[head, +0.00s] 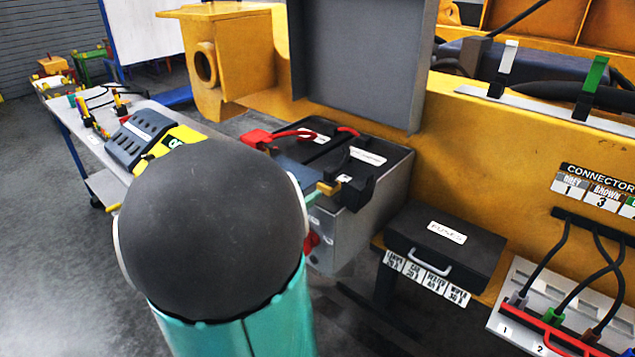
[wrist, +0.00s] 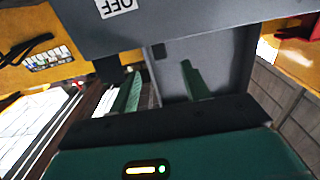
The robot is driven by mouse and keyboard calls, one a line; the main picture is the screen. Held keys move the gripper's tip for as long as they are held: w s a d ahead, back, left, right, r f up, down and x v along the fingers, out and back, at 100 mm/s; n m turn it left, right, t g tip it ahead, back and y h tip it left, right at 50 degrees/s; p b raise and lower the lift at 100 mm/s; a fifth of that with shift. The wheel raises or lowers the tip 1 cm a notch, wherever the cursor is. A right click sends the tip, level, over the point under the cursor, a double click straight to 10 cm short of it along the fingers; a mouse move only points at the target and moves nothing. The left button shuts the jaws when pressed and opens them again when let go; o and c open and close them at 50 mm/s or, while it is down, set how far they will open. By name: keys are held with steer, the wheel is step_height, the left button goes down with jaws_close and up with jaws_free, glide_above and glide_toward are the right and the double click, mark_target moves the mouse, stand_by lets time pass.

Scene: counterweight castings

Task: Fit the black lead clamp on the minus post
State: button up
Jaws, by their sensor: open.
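The battery (head: 375,150) sits in an open grey box (head: 385,195) in the head view. A black clamp-like part with a black lead (head: 357,170) shows at its near right; I cannot tell if it is on a post. The minus post itself is not distinguishable. A red clamp (head: 258,137) with a red lead lies at the battery's left. My gripper (wrist: 161,70) is open with nothing seen between its green fingers in the wrist view, facing a grey panel (wrist: 205,35) with an upside-down OFF label. In the head view my arm mostly hides it, close to the box front.
The box's raised lid (head: 355,60) stands behind the battery. A red knob (head: 312,240) is on the box front. A black fuse case (head: 445,245) sits on a ledge to the right. A long bench (head: 90,130) with a yellow-and-grey device (head: 150,135) stands left.

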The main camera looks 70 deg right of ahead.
steer(key=v, duration=0.3)
steer(key=shift+w+a, duration=0.15)
steer(key=shift+a, duration=0.25)
steer(key=shift+w, duration=0.1)
